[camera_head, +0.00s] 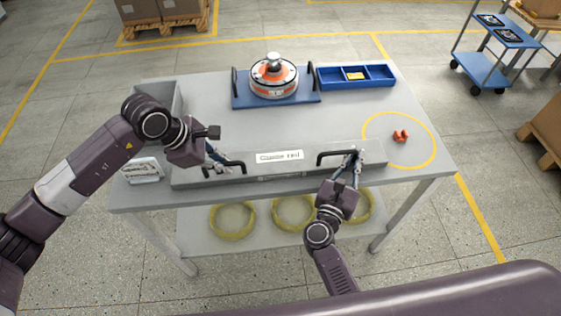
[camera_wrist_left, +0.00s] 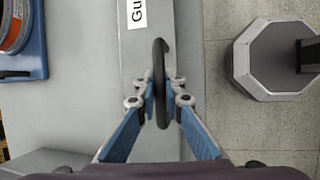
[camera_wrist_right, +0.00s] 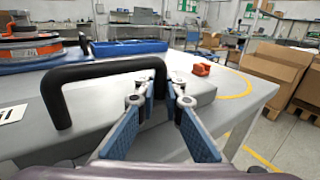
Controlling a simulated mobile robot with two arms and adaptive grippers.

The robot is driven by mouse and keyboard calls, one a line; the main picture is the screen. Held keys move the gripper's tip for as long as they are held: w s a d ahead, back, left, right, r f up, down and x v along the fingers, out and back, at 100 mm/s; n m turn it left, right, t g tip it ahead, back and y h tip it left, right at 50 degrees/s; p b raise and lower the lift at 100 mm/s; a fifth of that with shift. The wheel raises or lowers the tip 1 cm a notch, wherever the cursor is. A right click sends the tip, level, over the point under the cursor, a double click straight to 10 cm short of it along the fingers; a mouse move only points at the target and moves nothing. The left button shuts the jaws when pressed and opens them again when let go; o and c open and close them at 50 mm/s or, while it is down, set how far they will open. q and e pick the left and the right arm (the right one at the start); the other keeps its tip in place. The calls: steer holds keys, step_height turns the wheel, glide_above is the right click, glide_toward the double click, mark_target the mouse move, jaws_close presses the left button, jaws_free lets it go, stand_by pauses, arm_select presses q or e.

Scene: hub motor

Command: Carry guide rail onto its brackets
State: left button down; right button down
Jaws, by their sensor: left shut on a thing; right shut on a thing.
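The guide rail (camera_head: 310,163) is a long grey bar with a white label (camera_head: 279,156) and two black handles. It lies along the front of the grey table. My left gripper (camera_head: 214,168) is shut on the left handle (camera_head: 226,163); the left wrist view shows its fingers around the handle (camera_wrist_left: 159,75). My right gripper (camera_head: 356,158) is shut on the right handle (camera_head: 335,153); the right wrist view shows its fingers at the handle's end post (camera_wrist_right: 100,70). I cannot make out the brackets, nor whether the rail touches the tabletop.
An orange and white hub motor (camera_head: 274,80) stands on a blue plate (camera_head: 250,101) with black handles behind the rail. A blue tray (camera_head: 336,83) holds a yellow item. A red part (camera_head: 400,136) lies in a yellow circle at right. A grey bin (camera_head: 165,92) stands at the left.

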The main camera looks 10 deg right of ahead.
arm_select(q)
steer(key=shift+w+r, duration=0.15)
steer(key=shift+r, duration=0.15)
arm_select(e)
steer(key=shift+w+r, duration=0.15)
steer(key=shift+r, duration=0.15)
